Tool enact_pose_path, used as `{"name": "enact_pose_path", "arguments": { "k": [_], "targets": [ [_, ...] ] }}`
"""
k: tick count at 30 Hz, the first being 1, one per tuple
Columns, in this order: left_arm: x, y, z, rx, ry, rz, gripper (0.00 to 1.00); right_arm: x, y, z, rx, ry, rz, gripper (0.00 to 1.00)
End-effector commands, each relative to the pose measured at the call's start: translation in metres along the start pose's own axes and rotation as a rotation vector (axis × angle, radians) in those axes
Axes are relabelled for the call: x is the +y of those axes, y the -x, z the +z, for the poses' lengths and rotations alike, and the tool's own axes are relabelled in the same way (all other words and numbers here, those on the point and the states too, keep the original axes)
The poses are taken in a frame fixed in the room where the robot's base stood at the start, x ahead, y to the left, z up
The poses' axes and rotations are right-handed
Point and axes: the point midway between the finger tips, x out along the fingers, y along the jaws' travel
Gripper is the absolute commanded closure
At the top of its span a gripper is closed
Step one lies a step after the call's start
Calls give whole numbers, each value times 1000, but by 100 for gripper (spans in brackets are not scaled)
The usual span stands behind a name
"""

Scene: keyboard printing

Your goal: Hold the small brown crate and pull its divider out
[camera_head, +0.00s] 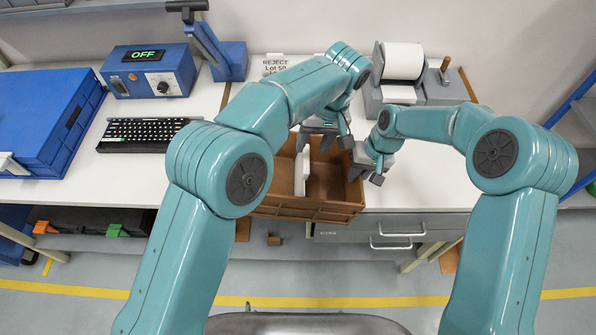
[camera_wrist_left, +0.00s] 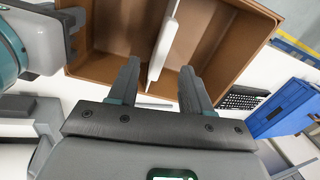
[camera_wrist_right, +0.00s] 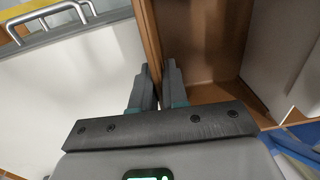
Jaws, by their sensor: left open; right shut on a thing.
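The small brown crate (camera_head: 318,211) sits at the table's front edge between my arms. Its white divider (camera_head: 301,173) stands upright inside and splits it into two compartments; no other contents show. My left gripper (camera_head: 331,140) is open at the crate's far side. In the left wrist view, its fingers lie on either side of the divider's near end (camera_wrist_left: 158,58), with gaps to both fingers. My right gripper (camera_head: 367,175) is shut on the crate's right wall, which passes between its fingers in the right wrist view (camera_wrist_right: 150,38).
A black keyboard (camera_head: 140,134) and a blue control box (camera_head: 150,72) reading OFF lie to the left, with a large blue bin (camera_head: 40,118) further left. A grey device with a white roll (camera_head: 403,62) stands behind. The white tabletop right of the crate (camera_head: 430,178) is clear.

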Motion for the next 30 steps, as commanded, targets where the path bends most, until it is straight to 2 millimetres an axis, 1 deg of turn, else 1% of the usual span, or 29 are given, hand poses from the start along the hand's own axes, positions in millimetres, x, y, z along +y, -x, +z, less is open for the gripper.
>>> {"name": "enact_pose_path", "arguments": {
  "k": [1, 6, 12, 18, 25, 26, 27, 29, 30],
  "targets": [
    [-1, -8, 0, -2, -1, -2, 51, 0, 0, 0, 1, -1, -1, 100],
    [-1, -36, 0, -2, 1, -2, 51, 0, 0, 0, 1, -1, -1, 100],
    [-1, -58, 0, -1, 0, 0, 51, 0, 0, 0, 2, -1, -1, 100],
    [-1, -68, 0, -1, 1, 0, 51, 0, 1, 0, 2, -1, -1, 100],
    [0, -68, 0, 0, 1, 1, 51, 0, 1, 0, 2, -1, -1, 100],
    [0, -68, 0, 0, 1, 1, 54, 0, 1, 0, 2, -1, -1, 100],
    [0, -68, 0, 0, 1, 1, 67, 0, 1, 0, 2, -1, -1, 100],
    [0, -68, 0, 0, 1, 1, 87, 0, 1, 0, 2, -1, -1, 100],
    [0, -68, 0, 0, 1, 1, 100, 0, 1, 0, 2, -1, -1, 100]
  ]
}}
